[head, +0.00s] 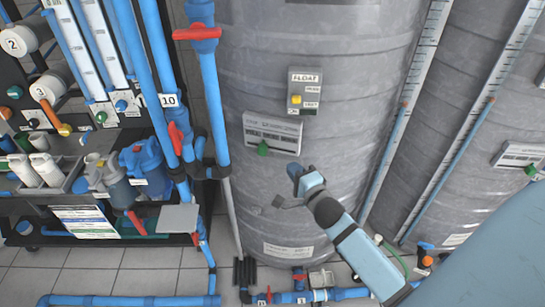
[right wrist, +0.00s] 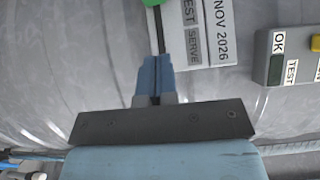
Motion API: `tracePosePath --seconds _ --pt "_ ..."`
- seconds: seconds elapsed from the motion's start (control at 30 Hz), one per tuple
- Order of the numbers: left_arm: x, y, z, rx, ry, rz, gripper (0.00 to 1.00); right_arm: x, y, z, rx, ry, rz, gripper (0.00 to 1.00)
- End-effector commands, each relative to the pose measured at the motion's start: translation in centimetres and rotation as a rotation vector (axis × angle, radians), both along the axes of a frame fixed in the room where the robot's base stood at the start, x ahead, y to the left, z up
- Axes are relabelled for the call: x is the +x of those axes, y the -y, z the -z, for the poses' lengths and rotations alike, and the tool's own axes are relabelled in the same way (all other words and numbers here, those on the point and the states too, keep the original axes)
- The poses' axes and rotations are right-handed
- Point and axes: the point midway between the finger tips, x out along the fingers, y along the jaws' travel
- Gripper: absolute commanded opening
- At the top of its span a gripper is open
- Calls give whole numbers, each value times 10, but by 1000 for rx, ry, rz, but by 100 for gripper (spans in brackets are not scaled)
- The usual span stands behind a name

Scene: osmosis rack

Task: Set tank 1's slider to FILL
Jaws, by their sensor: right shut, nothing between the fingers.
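A grey tank (head: 330,60) stands in the middle of the head view. On its front is a pale label panel (head: 285,128) with a green slider knob (head: 263,149) at its lower edge; the panel's small print is unreadable here. In the right wrist view the panel (right wrist: 222,30) shows text with "TEST", "SERVE" and "NOV 2026", and a bit of green (right wrist: 152,2) at the top edge. My right gripper (head: 294,172) is shut and empty, below and right of the knob and apart from it. Its closed fingers also show in the right wrist view (right wrist: 155,68). My left gripper is not in view.
A grey FLOAT box (head: 303,92) with a yellow button sits above the panel. A second tank at right has a similar panel (head: 519,156) with a green knob. Blue pipes (head: 214,110) with red handles stand left of the middle tank. A clear level tube (head: 405,105) runs at right.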

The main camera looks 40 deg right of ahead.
Motion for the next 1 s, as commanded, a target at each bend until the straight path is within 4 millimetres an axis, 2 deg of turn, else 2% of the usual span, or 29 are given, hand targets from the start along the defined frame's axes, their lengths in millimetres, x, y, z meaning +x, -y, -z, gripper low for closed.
tracePosePath --seconds 0.03,0.2,0.4,0.6,0.9,1.0 --pt "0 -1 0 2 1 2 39 13 2 -1 -3 3 -2 0" --pt "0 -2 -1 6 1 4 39 47 6 -1 -4 1 0 0" --pt "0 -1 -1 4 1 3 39 68 -14 0 -1 -1 0 0" --pt "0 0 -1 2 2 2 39 76 -20 0 -2 -2 0 0" --pt "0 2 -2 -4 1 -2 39 76 -20 1 -2 -2 0 0" --pt "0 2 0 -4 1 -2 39 84 -26 1 1 0 1 0"
